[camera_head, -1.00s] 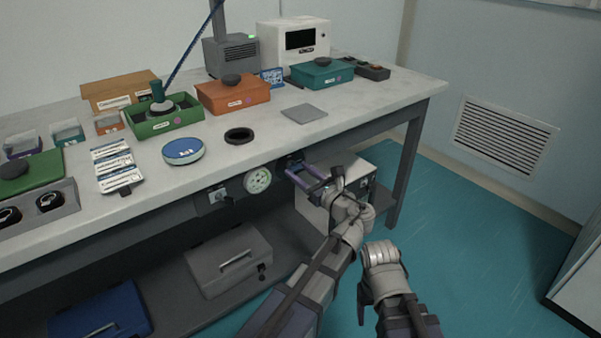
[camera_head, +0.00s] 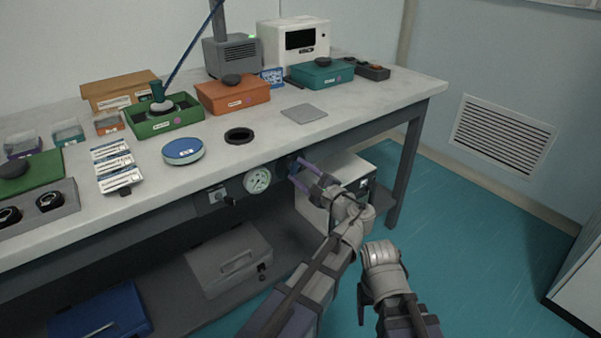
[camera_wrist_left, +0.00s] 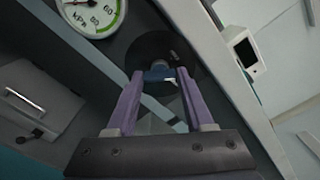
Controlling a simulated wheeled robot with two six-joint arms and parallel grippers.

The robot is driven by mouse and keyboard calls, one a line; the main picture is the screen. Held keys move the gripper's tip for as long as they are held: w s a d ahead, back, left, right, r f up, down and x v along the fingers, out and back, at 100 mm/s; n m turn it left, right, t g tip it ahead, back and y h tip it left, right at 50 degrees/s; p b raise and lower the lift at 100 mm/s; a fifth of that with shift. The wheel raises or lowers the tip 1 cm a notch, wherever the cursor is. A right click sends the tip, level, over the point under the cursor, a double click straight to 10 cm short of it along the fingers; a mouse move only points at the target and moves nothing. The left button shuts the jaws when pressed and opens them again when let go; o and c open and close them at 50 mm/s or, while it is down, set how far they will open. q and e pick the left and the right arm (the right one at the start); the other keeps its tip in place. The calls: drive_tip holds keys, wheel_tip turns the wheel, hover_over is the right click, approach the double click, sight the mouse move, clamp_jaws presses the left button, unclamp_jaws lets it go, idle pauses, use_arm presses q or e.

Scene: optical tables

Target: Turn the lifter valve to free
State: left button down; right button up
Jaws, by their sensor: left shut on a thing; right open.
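The lifter valve has a small blue handle (camera_wrist_left: 160,75) on a round dark plate (camera_wrist_left: 150,50) in the left wrist view. In the head view the valve is on the table's front rail, right of the gauge, largely hidden behind my gripper. My left gripper (camera_head: 300,173) is at the valve; its two purple fingers are shut on the blue handle, as the left wrist view (camera_wrist_left: 160,76) shows. Any position marking on the valve is too small to read. My right gripper (camera_head: 364,298) is open and empty, low over the floor, away from the table.
A round pressure gauge (camera_head: 257,181) sits on the rail just left of the valve, with a small switch panel (camera_head: 217,196) further left. A white box (camera_head: 318,212) stands under the table behind my left arm.

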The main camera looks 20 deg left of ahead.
use_arm(q)
drive_tip(key=n, duration=0.3)
drive_tip(key=shift+n, duration=2.1)
drive_tip(key=shift+c, duration=1.4)
unclamp_jaws()
drive_tip(key=shift+s, duration=0.15)
